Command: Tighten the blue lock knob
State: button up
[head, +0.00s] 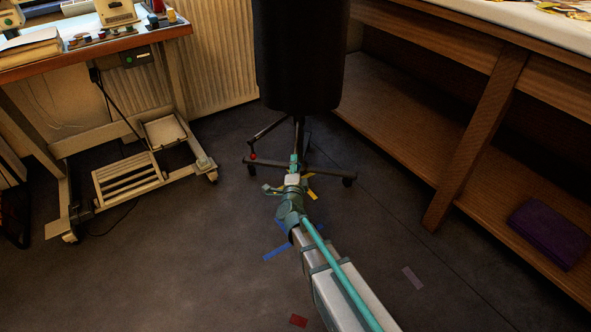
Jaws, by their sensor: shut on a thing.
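A black dress form (302,50) stands upright on a dark pole over a wheeled base (330,172). My arm reaches away from me toward the pole. My gripper (294,162) is at the pole, below the form and just above the base. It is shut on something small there. The blue lock knob cannot be made out separately; my gripper and wrist cover that part of the stand. A small red knob (252,156) shows at the left side of the base, apart from my gripper.
A sewing table on a castered frame (150,185) stands at left, with a radiator (215,60) behind it. A wooden bench with a low shelf (400,130) runs along the right, with a purple folded item (549,232) on it. Coloured tape marks lie on the otherwise open floor.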

jog(key=shift+m, duration=0.6)
jog(key=o, duration=1.2)
jog(key=shift+c, duration=0.2)
jog(key=shift+s, duration=0.1)
jog(key=s, duration=1.1)
jog(key=shift+s, duration=0.4)
